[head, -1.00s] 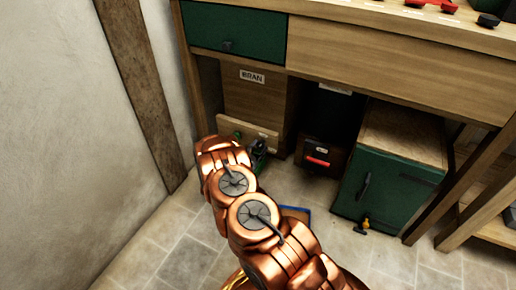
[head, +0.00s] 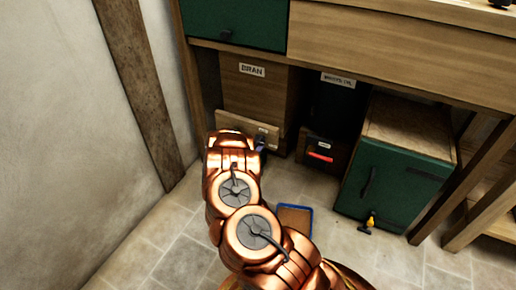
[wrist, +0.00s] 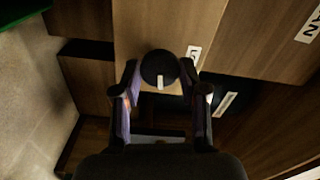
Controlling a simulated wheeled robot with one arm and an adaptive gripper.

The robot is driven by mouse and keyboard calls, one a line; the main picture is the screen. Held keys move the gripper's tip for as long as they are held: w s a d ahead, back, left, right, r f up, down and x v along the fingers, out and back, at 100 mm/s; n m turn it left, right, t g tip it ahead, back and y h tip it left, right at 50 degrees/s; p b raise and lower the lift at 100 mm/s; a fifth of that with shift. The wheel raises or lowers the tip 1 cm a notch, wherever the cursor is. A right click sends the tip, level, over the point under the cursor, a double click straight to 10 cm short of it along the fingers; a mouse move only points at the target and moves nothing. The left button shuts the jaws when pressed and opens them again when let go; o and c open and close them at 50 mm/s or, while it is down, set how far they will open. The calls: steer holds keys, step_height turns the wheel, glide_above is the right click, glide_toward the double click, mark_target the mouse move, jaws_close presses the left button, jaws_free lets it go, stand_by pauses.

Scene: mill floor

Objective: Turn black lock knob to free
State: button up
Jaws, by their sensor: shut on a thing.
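The black lock knob (wrist: 160,66) shows in the wrist view as a round knob with a white pointer mark, which points toward the bottom of the picture. It sits on a wooden panel with a small white label (wrist: 193,53) beside it, partly cut off to my sight. My gripper (wrist: 160,74) is shut on the knob, one finger on each side. In the head view my gripper (head: 261,141) is at the low wooden panel (head: 236,124) of the bran bin (head: 252,95). The knob cannot be made out there.
A dark box with a red handle (head: 320,157) stands right of the bran bin, and a green cabinet (head: 390,185) farther right. A blue-edged tray (head: 295,219) lies on the floor near my arm. The bench (head: 390,55) overhangs the bins. A wall is at left.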

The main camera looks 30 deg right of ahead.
steer(key=shift+d+m, duration=0.1)
steer(key=shift+m, duration=1)
steer(key=shift+s, duration=0.1)
steer(key=o, duration=1.1)
steer(key=shift+o, duration=0.2)
steer(key=v, duration=1.2)
